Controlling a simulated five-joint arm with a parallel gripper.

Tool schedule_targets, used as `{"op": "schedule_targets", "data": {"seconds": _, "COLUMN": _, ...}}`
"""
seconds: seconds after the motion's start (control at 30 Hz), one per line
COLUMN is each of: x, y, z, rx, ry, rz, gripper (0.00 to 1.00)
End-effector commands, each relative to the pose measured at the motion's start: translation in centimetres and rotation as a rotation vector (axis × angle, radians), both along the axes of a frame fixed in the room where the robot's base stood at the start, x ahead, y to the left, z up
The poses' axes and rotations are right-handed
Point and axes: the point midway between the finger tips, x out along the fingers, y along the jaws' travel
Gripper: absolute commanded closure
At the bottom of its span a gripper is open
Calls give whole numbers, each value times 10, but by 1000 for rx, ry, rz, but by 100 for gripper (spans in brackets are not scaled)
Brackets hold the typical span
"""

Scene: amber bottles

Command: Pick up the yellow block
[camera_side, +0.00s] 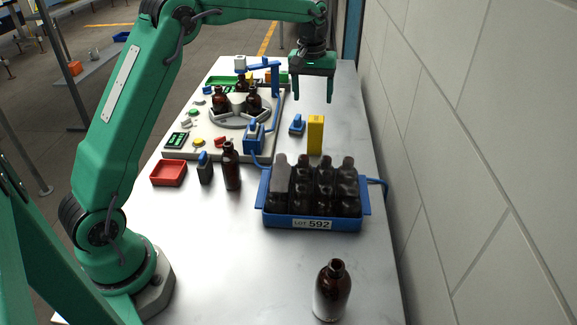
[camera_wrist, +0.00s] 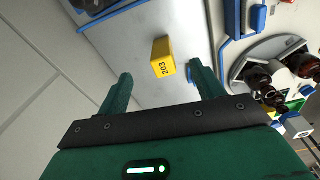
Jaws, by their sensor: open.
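The yellow block (camera_side: 316,134) stands upright on the metal table, just behind the blue crate in the side view. In the wrist view the yellow block (camera_wrist: 163,57) shows the marking 203 and lies ahead of the fingers, between their lines. My gripper (camera_side: 312,92) is open and empty, above and behind the block in the side view. In the wrist view my gripper (camera_wrist: 160,84) has its two green fingers wide apart, with the block beyond the tips and not touched.
A blue crate (camera_side: 312,222) labelled LOT 592 holds several dark bottles close to the block. A small blue object (camera_side: 297,124) sits left of it. A machine with a round carousel (camera_side: 240,120) stands further left. A wall (camera_side: 470,130) runs along the right.

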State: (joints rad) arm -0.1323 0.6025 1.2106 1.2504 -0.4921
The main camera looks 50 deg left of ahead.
Motion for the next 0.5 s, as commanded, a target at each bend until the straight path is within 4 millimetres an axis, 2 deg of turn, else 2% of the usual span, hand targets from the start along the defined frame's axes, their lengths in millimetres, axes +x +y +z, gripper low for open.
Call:
{"op": "schedule_targets", "data": {"seconds": 0.03, "x": 8, "y": 4, "z": -12, "rx": -3, "ry": 14, "rz": 17, "gripper": 33}}
{"op": "schedule_targets", "data": {"seconds": 0.23, "x": 29, "y": 14, "z": -46, "rx": -11, "ry": 54, "rz": 78, "gripper": 33}}
{"op": "schedule_targets", "data": {"seconds": 0.5, "x": 40, "y": 21, "z": -67, "rx": -14, "ry": 76, "rz": 116, "gripper": 33}}
